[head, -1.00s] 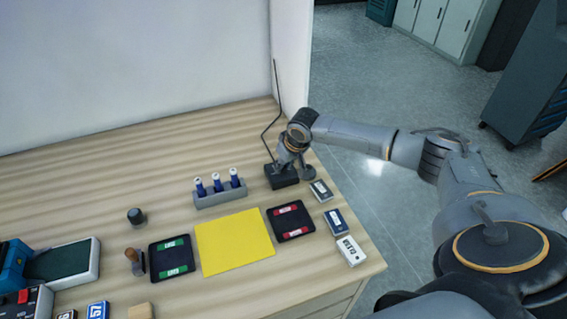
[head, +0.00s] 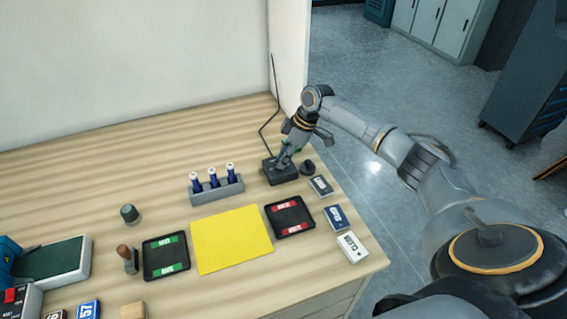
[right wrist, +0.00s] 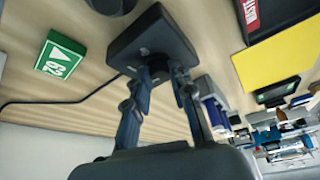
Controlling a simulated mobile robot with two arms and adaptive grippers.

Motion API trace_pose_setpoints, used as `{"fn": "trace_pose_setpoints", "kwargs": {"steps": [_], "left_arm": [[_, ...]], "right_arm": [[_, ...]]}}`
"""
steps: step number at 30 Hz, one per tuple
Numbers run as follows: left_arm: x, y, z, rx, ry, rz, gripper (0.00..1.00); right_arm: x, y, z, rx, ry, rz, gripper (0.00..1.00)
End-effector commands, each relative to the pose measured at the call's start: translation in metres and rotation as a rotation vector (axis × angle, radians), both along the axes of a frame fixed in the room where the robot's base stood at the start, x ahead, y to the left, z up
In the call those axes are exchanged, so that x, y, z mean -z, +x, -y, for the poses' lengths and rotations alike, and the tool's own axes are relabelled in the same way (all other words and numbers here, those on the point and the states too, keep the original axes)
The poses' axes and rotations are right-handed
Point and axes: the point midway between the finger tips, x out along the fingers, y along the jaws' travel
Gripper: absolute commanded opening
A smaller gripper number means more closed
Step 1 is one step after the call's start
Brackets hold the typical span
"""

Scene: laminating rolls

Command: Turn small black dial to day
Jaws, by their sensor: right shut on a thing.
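A small black box (head: 270,172) with a cord stands near the right back edge of the table. It also shows in the right wrist view (right wrist: 150,38). My right gripper (head: 285,162) reaches down onto this box. In the right wrist view its two fingers (right wrist: 162,70) are closed in at the lower side of the box, around the small black dial. The dial is almost wholly hidden by the fingertips, so its pointer and any day mark cannot be read. My left gripper is out of view.
A round black knob-like thing (head: 307,168) stands right beside the box. A grey rack (head: 217,190) with blue bottles is to its left. Several small boxes (head: 336,217), a red-marked pad (head: 289,216) and a yellow sheet (head: 232,240) lie in front. The table's back left is clear.

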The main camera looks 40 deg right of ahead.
Motion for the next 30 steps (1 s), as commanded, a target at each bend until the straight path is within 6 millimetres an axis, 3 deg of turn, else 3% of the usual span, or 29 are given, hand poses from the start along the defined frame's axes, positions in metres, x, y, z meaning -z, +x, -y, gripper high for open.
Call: {"fn": "trace_pose_setpoints", "kwargs": {"steps": [1,15,30], "left_arm": [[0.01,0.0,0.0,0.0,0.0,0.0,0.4],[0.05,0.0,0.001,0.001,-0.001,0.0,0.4],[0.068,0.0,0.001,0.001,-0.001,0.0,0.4]], "right_arm": [[0.004,0.002,-0.001,-0.043,0.003,0.004,0.0],[0.003,0.006,0.0,-0.461,0.002,0.005,0.0],[0.0,0.007,0.001,-0.674,-0.001,0.004,0.0]]}}
